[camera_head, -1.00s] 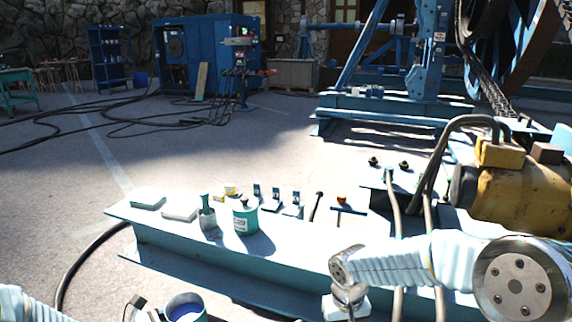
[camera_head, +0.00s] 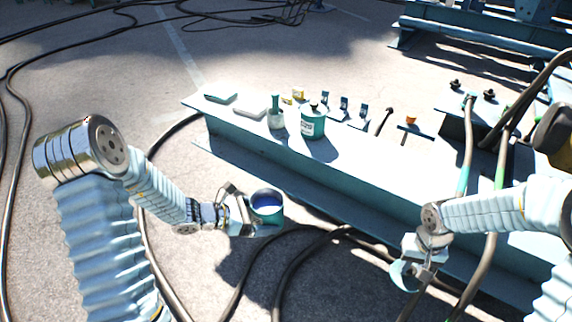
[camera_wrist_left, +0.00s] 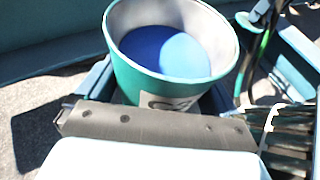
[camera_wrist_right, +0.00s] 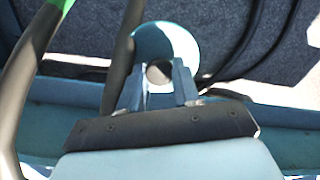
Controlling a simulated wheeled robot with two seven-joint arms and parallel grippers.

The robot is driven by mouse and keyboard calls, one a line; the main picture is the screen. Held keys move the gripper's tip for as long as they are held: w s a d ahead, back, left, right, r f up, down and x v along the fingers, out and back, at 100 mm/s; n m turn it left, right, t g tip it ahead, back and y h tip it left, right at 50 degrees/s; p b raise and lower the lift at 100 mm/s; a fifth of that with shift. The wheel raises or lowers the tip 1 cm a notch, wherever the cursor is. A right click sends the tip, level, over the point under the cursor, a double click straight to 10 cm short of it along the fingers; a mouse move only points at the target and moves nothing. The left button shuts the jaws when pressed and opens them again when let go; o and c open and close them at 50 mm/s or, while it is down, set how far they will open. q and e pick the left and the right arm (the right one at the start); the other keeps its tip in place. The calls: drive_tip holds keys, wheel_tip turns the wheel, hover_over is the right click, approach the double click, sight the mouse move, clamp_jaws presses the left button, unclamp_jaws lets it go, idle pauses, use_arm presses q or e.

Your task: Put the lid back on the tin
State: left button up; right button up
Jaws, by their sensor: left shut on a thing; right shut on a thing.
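The open tin (camera_head: 266,208) is teal with blue contents and is roughly upright. It fills the left wrist view (camera_wrist_left: 165,60), where its open top shows. My left gripper (camera_head: 243,215) is shut on its side and holds it in front of the beam. The lid (camera_head: 401,276) is a pale teal disc, tilted, in my right gripper (camera_head: 417,264), which is shut on it at the lower right. In the right wrist view the lid (camera_wrist_right: 168,42) sits between the fingertips, which seem to grip a knob at its middle. Lid and tin are well apart.
A pale teal beam (camera_head: 360,178) crosses behind the grippers. On it stand a closed teal tin (camera_head: 313,123), a small bottle (camera_head: 275,115) and several small items. Black cables (camera_head: 285,265) lie on the ground below. Hoses (camera_head: 467,150) rise near my right arm.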

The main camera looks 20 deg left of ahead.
use_arm(q)
drive_tip(key=w+d+f+m+g+h, duration=0.2)
drive_tip(key=d+m+g, duration=0.6)
drive_tip(key=d, duration=0.7)
drive_tip(key=shift+d+g, duration=0.35)
drive_tip(key=shift+g, duration=0.15)
use_arm(e)
drive_tip(key=w+a+r, duration=0.7)
drive_tip(key=a+r, duration=0.2)
drive_tip(key=a, duration=0.2)
drive_tip(key=a+r, duration=0.9)
drive_tip(key=a, duration=0.3)
drive_tip(key=shift+s+a+r, duration=0.15)
drive_tip(key=shift+s+a, duration=0.05)
drive_tip(key=shift+s, duration=0.1)
drive_tip(key=shift+f, duration=2)
